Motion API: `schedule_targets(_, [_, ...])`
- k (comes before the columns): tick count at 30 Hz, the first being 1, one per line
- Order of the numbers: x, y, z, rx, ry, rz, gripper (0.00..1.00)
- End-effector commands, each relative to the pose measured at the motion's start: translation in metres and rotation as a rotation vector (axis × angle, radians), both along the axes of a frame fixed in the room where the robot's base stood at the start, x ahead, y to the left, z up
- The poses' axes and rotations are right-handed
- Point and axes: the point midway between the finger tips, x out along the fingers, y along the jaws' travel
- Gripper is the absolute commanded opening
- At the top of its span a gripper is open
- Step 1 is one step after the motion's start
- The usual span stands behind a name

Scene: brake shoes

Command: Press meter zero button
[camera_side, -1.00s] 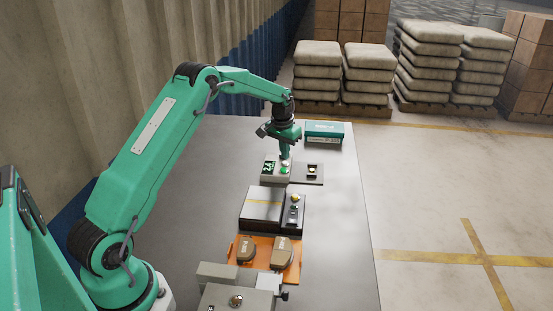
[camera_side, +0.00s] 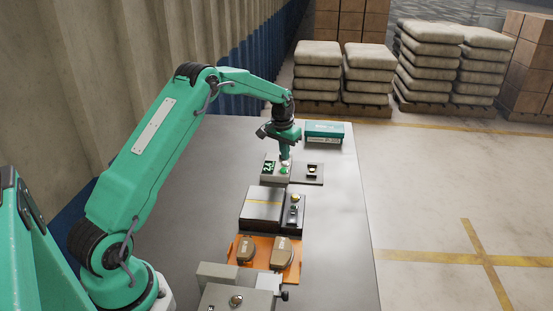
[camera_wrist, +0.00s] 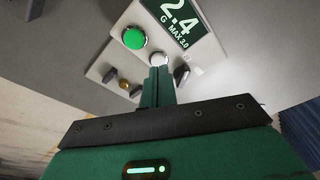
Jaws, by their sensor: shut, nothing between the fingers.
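The meter (camera_side: 275,168) is a light grey box near the far end of the table. A large green button (camera_wrist: 134,38) and a smaller white button (camera_wrist: 158,59) sit beside the display. I cannot read a label on either button. My gripper (camera_side: 284,158) points down over the meter's button side. In the wrist view my shut, empty fingertips (camera_wrist: 159,72) appear right at the white button and partly overlap its lower edge. I cannot tell whether they touch it.
A dark plate with a small fixture (camera_side: 312,171) lies right of the meter. A teal box (camera_side: 324,132) stands behind. The table's left side is clear.

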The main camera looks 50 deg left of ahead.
Motion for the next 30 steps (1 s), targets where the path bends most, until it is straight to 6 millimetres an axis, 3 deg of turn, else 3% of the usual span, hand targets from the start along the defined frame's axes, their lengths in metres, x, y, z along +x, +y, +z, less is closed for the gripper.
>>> schedule_targets(30, [0.0, 0.0, -0.015, 0.0, 0.0, 0.0, 0.0])
